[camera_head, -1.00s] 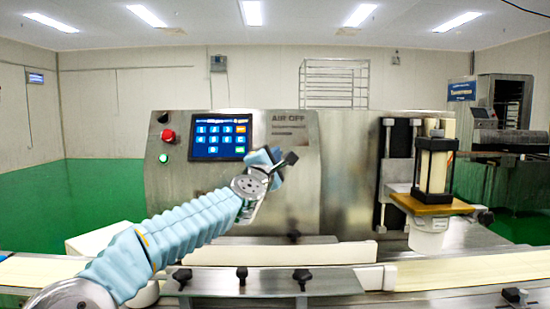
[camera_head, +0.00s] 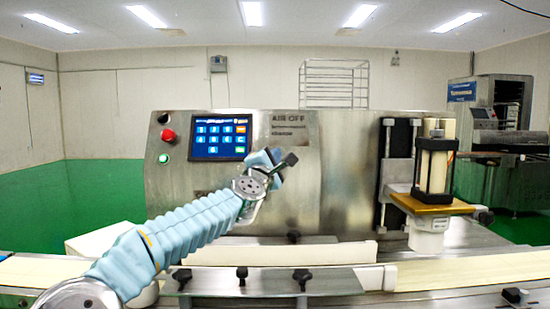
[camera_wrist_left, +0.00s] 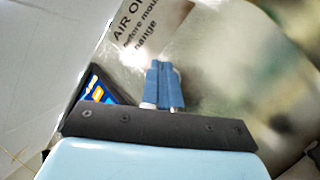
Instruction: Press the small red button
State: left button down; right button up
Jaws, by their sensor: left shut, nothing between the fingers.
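The small red button (camera_head: 168,135) is a round knob on the upper left of the steel machine's front panel, left of the touchscreen. It does not show in the left wrist view. My left gripper (camera_head: 276,155) is in front of the panel, to the right of the touchscreen's lower right corner and well right of the red button. In the left wrist view its blue fingers (camera_wrist_left: 163,85) are shut together with nothing between them. They point toward the panel near the "AIR OFF" label. Whether they touch the panel I cannot tell. My right gripper is not in view.
A blue-lit touchscreen (camera_head: 220,137) sits right of the red button. A small green-lit button (camera_head: 164,158) is below the red one, and a dark knob (camera_head: 163,117) above it. A conveyor with white guards (camera_head: 300,252) runs below. The panel's left part is unobstructed.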

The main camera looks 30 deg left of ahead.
pick_arm(q)
jog(key=shift+w+a, duration=0.1)
dwell(0.5)
jog(key=shift+s+d+r+b, duration=0.3)
jog(key=shift+s+d, duration=0.1)
jog(key=shift+s, duration=0.2)
jog(key=shift+s+d+r+b, duration=0.15)
jog(key=shift+s+d+r, duration=0.25)
jog(key=shift+s, duration=0.25)
jog(key=shift+s+d+r+b, duration=0.1)
jog(key=shift+s+d+r, duration=0.25)
jog(key=shift+s, duration=0.3)
jog(key=shift+s+d+r+b, duration=0.15)
jog(key=shift+s+d+r, duration=0.25)
jog(key=shift+s, duration=0.25)
jog(key=shift+f, duration=0.1)
